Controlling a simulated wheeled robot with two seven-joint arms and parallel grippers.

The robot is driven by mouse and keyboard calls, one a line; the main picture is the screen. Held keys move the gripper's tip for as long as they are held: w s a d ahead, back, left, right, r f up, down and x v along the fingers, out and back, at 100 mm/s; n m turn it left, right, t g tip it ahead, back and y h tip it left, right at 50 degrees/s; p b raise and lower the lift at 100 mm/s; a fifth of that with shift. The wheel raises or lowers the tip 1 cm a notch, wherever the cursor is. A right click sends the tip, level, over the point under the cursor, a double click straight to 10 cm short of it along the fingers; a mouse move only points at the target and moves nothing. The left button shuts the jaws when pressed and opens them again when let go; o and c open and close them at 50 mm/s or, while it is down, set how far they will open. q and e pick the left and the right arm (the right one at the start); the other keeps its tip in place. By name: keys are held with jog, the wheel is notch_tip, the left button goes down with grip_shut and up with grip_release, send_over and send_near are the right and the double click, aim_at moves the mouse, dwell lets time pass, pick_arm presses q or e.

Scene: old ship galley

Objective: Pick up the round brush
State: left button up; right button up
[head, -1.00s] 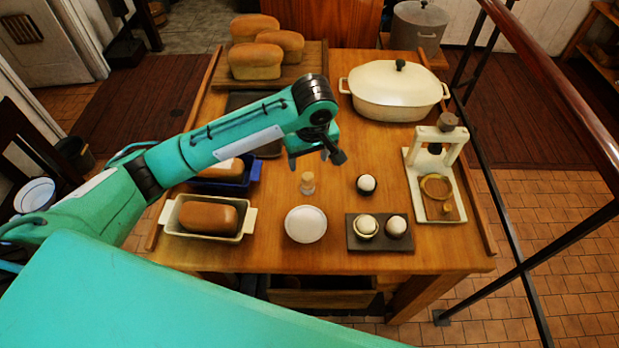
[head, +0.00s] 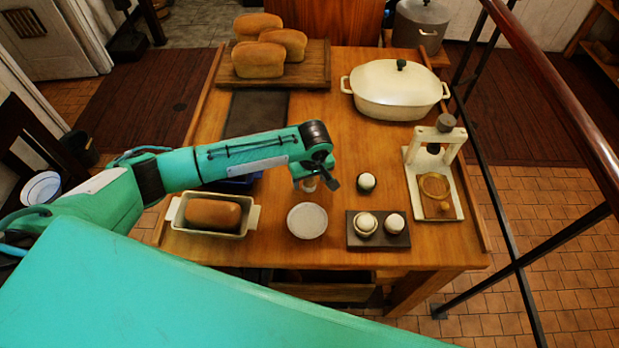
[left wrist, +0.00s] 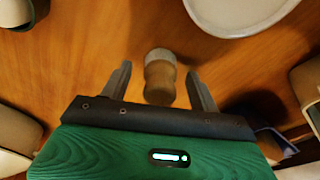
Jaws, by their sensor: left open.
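The round brush (head: 310,184) is a small, wooden, waisted piece standing on the wooden table, partly hidden by my left gripper in the head view. In the left wrist view the brush (left wrist: 160,82) shows a brown wooden body and a pale greyish end. My left gripper (head: 316,183) is open and empty, pointing down over the brush. In the left wrist view the brush stands between the two spread fingers of the gripper (left wrist: 159,72), with a gap on each side. Whether the fingers are level with it is hard to tell. My right gripper is not in view.
A white round dish (head: 307,221) stands just in front of the brush. A dark egg cup (head: 366,182) with a white egg is to the right, near a dark tray (head: 356,241) with two more. A loaf tin (head: 251,222) stands at left; a casserole (head: 395,92) behind.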

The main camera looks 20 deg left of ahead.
pick_arm(q)
jog(key=shift+f, duration=0.3)
jog(key=c, duration=1.1)
jog(key=shift+c, duration=0.2)
jog(key=shift+r, duration=0.6)
notch_tip(320, 180, up, 19)
jog(key=b, duration=0.3)
jog(key=shift+b, duration=0.3)
